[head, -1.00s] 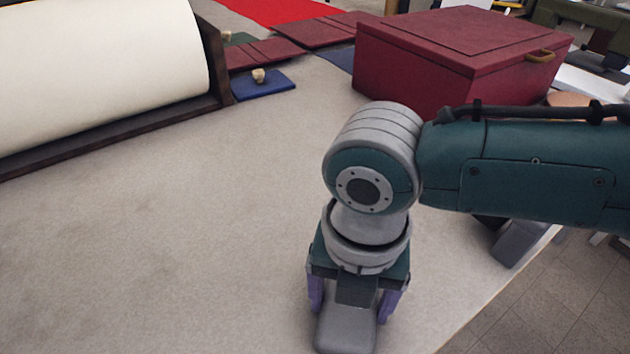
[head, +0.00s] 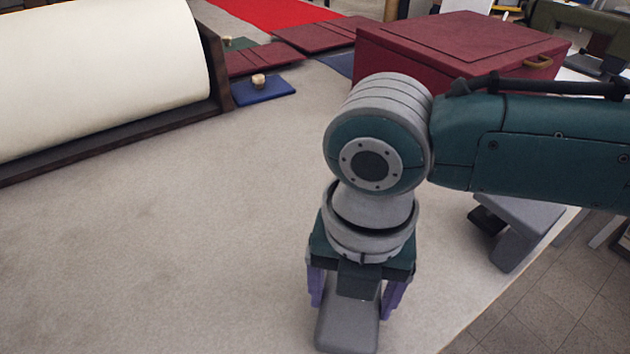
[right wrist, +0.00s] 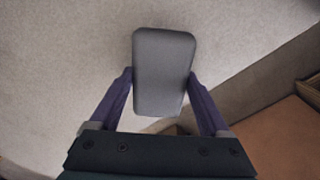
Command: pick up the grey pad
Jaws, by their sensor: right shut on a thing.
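The grey pad (head: 348,328) is a rounded, flat grey block low in the head view. My right gripper (head: 353,298), with purple fingers, is shut on it, one finger at each long side. In the right wrist view the pad (right wrist: 164,72) stands out between the two fingers of the gripper (right wrist: 160,78), over the pale surface. I cannot tell exactly how high the pad is above that surface. My left gripper is not in view.
A large cream roll (head: 100,75) in a dark wooden frame stands at the left. A dark red box (head: 430,70) is behind my right arm. A blue pad (head: 262,91) with a small pale knob lies farther back. The pale surface (head: 170,240) at the left is clear.

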